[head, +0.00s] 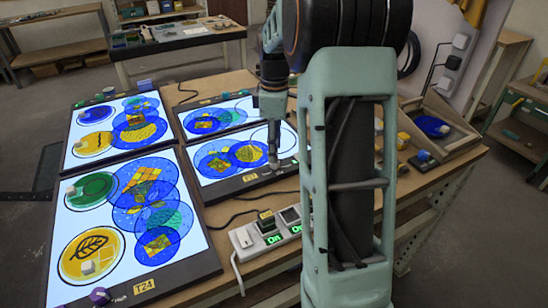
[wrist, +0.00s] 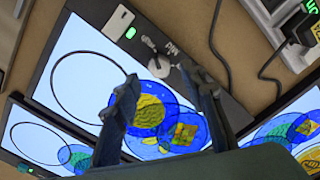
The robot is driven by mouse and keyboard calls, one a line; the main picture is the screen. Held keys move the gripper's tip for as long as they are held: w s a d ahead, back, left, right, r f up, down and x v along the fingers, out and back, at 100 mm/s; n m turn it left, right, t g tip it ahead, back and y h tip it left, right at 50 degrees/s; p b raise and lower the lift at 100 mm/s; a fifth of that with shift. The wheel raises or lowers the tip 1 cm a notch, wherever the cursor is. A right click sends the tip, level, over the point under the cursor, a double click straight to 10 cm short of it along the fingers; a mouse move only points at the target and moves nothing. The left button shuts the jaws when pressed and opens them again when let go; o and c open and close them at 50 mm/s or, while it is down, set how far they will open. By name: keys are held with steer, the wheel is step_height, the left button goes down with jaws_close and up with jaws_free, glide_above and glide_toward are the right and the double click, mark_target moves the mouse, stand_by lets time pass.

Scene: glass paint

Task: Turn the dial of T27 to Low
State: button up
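The lit panel (head: 215,178) under my gripper carries a small yellow tag (head: 250,177) that is too small to read, so I cannot confirm it is T27. In the wrist view, a grey dial (wrist: 160,66) with a pale pointer-like part sits on a panel's dark frame, beside white lettering that seems to read "Mid". My gripper (wrist: 165,95) shows two dark fingers apart with nothing between them. The dial is just beyond the fingertips, apart from them as far as I can tell. In the head view my gripper (head: 273,163) points down at the panel's right edge, and the dial is unclear there.
A larger lit panel (head: 200,252) tagged T24 has a purple dial (head: 99,296) at its front edge. A power strip (head: 243,238) with green "On" displays and plugs lies on the wooden table, with cables around it. A wooden tray (head: 455,141) stands at the right.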

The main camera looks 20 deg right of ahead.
steer(key=shift+f, duration=1.8)
jaws_close()
